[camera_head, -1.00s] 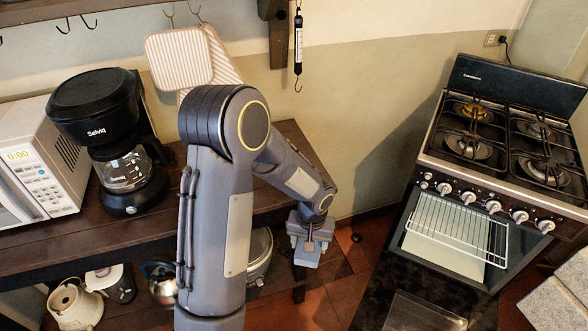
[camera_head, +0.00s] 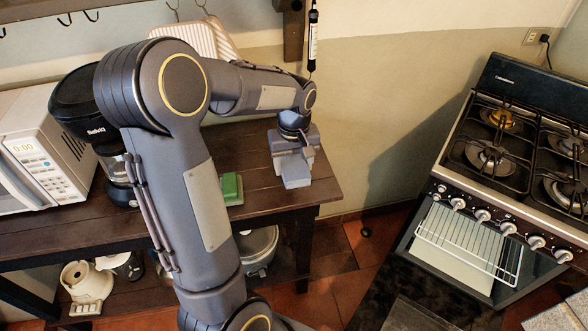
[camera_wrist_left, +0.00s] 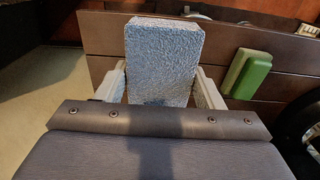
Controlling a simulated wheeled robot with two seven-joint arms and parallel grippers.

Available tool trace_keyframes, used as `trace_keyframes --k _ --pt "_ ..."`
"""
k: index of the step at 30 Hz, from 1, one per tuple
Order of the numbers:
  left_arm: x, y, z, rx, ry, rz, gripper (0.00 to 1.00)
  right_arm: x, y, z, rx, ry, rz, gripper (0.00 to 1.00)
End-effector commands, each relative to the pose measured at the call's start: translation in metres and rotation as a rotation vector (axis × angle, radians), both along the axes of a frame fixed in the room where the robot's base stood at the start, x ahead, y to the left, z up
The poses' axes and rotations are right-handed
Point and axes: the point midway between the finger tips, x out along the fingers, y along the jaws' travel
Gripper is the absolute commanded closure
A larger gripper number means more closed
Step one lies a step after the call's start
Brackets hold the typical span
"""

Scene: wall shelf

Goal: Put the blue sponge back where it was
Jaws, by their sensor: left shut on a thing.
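The blue sponge (camera_wrist_left: 163,58) is a grey-blue rough block gripped between the fingers in the left wrist view. It also shows in the head view (camera_head: 296,178), hanging below the gripper over the right end of the dark wooden shelf (camera_head: 160,218). My left gripper (camera_head: 292,153) is shut on it and points down. I cannot tell whether the sponge touches the wood. A green sponge (camera_head: 231,188) lies on the shelf to the left of it, partly hidden by my arm; it also shows in the left wrist view (camera_wrist_left: 246,73). My right gripper is not in view.
A coffee maker (camera_head: 80,105) and a white microwave (camera_head: 38,150) stand on the shelf at the left. A pot (camera_head: 258,250) and a cream kettle (camera_head: 85,285) sit on the lower level. A stove (camera_head: 490,160) with its oven door open is at the right.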

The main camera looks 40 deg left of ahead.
Motion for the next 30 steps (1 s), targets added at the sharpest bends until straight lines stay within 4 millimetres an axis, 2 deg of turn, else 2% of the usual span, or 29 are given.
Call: trace_keyframes --k 3,9,16,21,30 --pt "0.015 0.014 -0.024 -0.001 0.006 0.002 0.57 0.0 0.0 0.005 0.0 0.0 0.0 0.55" --pt "0.033 0.027 -0.049 0.0 0.003 0.0 0.57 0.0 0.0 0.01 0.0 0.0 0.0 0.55" --pt "0.041 0.034 -0.063 0.0 0.001 0.0 0.57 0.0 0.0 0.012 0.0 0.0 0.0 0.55" --pt "0.041 0.033 -0.088 -0.002 0.003 -0.001 0.57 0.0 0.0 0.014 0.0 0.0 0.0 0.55" --pt "0.041 0.033 -0.092 -0.001 -0.001 -0.001 0.57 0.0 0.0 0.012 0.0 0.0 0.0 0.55"
